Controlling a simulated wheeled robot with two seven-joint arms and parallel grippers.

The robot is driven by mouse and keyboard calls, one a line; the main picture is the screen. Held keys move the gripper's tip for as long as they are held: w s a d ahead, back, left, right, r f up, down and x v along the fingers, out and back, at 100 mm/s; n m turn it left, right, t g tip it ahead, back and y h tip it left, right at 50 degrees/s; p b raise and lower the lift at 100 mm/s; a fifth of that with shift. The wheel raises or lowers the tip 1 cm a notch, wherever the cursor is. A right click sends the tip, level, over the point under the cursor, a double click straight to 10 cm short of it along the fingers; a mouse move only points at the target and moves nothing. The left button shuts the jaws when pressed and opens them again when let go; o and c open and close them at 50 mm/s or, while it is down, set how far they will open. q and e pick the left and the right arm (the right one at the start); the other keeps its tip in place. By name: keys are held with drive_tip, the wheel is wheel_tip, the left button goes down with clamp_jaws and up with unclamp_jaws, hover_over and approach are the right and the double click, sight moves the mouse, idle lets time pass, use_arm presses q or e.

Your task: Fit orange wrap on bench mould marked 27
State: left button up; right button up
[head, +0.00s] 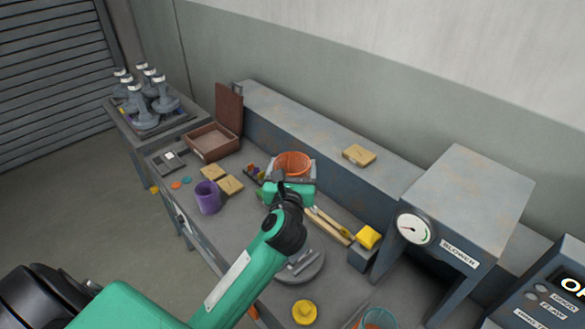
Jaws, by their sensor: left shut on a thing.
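The orange wrap (293,162) is a round, open-topped ring above the back of the bench. My left gripper (291,180) is shut on its near side, and the gripper body hides its lower part. Several grey moulds (146,100) with pale marked tops stand upright on a side table at the far left, apart from the wrap. Their numbers are too small to read, so I cannot tell which is 27. My right gripper is not in view.
A purple cup (208,197), wooden blocks (229,185) and an open brown box (212,142) stand on the bench left of the gripper. A round grey plate (302,268) and yellow knob-like piece (304,312) lie nearer. The blower (455,220) stands right.

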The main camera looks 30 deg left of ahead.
sight(294, 167)
use_arm(q)
drive_tip(key=shift+f+b, duration=0.35)
drive_tip(key=shift+f, duration=0.35)
drive_tip(key=shift+s+f+b, duration=0.1)
drive_tip(key=shift+f+b, duration=0.75)
drive_tip(key=shift+b, duration=0.15)
wheel_tip(294, 167, down, 2)
drive_tip(key=shift+f+b, duration=0.1)
drive_tip(key=shift+b, duration=0.5)
drive_tip(key=shift+f+b, duration=6.2)
drive_tip(key=shift+f, duration=2.4)
drive_tip(key=shift+f+b, duration=0.4)
drive_tip(key=shift+f, duration=0.15)
drive_tip(key=shift+f+b, duration=0.35)
drive_tip(key=shift+f, duration=0.15)
